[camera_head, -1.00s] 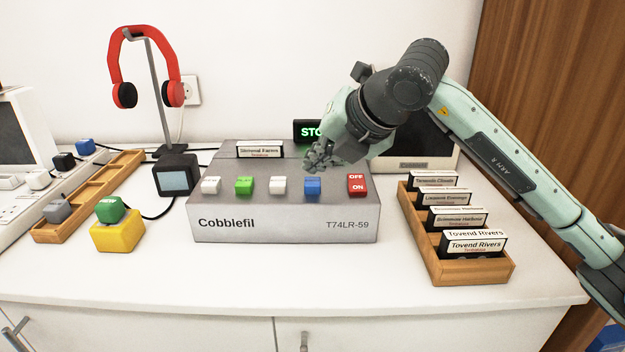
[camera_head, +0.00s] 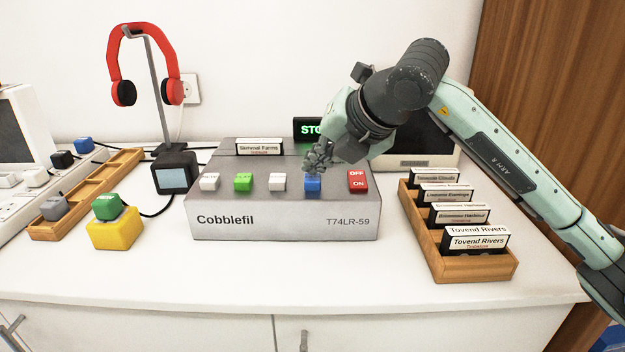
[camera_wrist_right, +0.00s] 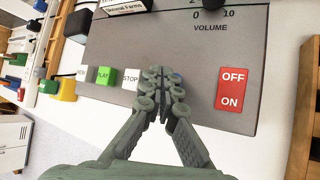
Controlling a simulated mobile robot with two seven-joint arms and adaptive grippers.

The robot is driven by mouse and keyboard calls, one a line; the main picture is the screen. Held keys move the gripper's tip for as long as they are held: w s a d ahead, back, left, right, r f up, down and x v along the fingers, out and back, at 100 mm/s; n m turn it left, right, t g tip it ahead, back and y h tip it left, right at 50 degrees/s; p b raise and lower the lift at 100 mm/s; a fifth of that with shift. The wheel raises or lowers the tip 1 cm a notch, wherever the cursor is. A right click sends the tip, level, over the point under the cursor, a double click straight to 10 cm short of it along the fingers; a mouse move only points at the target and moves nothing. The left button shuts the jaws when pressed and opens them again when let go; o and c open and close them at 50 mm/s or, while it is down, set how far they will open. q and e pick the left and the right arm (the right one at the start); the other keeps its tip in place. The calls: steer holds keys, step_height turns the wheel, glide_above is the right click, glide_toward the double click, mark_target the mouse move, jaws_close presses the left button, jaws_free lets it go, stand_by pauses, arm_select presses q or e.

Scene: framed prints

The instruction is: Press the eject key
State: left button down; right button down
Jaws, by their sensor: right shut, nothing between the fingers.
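A grey Cobblefil deck (camera_head: 275,221) stands on the white counter with a row of keys on top. Its blue key (camera_head: 312,188) lies between a white key (camera_head: 277,182) and the red OFF/ON switch (camera_head: 357,181). I cannot read the blue key's label. In the wrist view the keys beside it read PLAY (camera_wrist_right: 104,75) and STOP (camera_wrist_right: 130,79). My right gripper (camera_head: 318,165) is shut and empty, its fingertips just above and behind the blue key; I cannot tell whether they touch. In the wrist view the fingertips (camera_wrist_right: 165,74) hide most of that key. My left gripper is not in view.
A cartridge (camera_head: 259,147) stands in the deck's back. A wooden rack (camera_head: 470,268) of cartridges is at the right. A yellow block (camera_head: 115,232) with a green key cap, a small screen box (camera_head: 175,175) and a headphone stand (camera_head: 157,95) are at the left. The front counter is clear.

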mark_target(316, 179)
steer(key=shift+f+b, duration=0.85)
steer(key=shift+b, duration=0.05)
stand_by(0.8)
steer(key=shift+r, duration=0.1)
steer(key=shift+r+p, duration=0.65)
steer(key=shift+r, duration=0.55)
steer(key=shift+r, duration=0.1)
steer(key=shift+r+p, duration=1.25)
steer(key=shift+r, duration=1.2)
steer(key=shift+f, duration=0.1)
